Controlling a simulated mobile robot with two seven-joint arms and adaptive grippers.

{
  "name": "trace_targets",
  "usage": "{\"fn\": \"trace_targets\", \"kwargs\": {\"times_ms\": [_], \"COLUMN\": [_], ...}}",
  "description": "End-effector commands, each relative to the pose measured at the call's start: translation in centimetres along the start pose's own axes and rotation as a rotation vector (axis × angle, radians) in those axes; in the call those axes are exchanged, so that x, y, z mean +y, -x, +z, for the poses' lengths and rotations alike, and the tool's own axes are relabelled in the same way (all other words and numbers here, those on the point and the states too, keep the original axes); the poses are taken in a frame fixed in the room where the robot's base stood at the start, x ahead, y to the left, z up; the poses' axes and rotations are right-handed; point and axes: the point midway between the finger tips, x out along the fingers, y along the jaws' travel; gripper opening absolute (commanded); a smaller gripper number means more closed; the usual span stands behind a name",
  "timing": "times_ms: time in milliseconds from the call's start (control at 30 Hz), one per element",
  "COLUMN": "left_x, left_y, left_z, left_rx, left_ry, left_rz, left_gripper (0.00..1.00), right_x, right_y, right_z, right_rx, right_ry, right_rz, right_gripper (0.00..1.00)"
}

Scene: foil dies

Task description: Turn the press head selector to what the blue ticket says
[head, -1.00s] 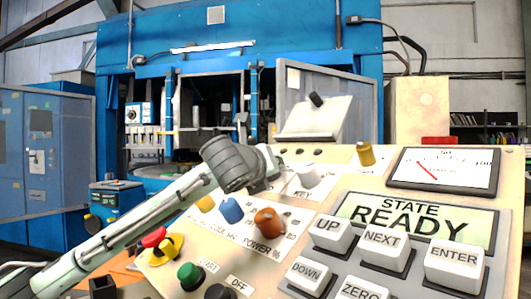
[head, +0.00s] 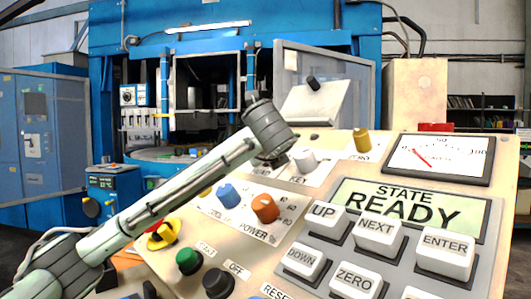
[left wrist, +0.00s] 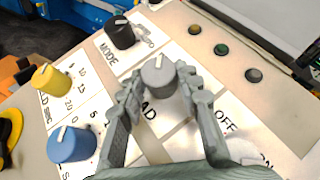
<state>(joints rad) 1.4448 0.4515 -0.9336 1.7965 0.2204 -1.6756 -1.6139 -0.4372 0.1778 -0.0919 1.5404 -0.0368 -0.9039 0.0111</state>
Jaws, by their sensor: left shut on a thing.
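In the left wrist view, the fingers of my left gripper (left wrist: 160,92) are closed around a grey selector knob (left wrist: 158,72) from both sides. Its white pointer line points toward the top of that picture. The label beside it is partly covered; only "AD" shows. Most of the knob's surrounding markings are hidden by the fingers. In the head view, my left gripper (head: 273,161) is low over the console's far part, and its arm covers the knob. No blue ticket can be made out. My right gripper is not in view.
A black MODE knob (left wrist: 120,34), a yellow knob (left wrist: 52,80) and a blue knob (left wrist: 72,145) surround the grey one. A KEY knob (head: 305,161) and an orange POWER knob (head: 265,208) are close by. The display (head: 406,206) reads STATE READY.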

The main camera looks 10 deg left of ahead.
Motion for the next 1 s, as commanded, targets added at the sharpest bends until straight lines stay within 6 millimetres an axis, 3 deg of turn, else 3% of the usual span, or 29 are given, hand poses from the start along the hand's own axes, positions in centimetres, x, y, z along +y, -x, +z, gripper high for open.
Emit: {"fn": "trace_targets", "kwargs": {"times_ms": [100, 133, 267, 667, 1000], "left_x": [0.0, 0.0, 0.0, -0.1, -0.2], "left_y": [0.0, 0.0, 0.0, 0.7, 7.4], "left_z": [-0.1, -0.1, -0.1, 0.0, 0.1], "left_rx": [0.003, 0.003, 0.002, 0.001, 0.000], "left_ry": [0.000, 0.000, 0.000, -0.001, 0.000], "left_rz": [0.001, 0.001, 0.001, -0.003, -0.006], "left_gripper": [0.04, 0.37, 0.53, 0.54, 0.54], "right_x": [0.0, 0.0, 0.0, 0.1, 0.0], "right_y": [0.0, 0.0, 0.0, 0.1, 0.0], "right_z": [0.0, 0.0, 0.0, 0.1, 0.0], "right_rx": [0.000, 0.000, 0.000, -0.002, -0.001], "right_ry": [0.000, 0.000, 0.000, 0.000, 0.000], "right_rz": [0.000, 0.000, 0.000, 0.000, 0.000], "right_gripper": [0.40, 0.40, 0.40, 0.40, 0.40]}}
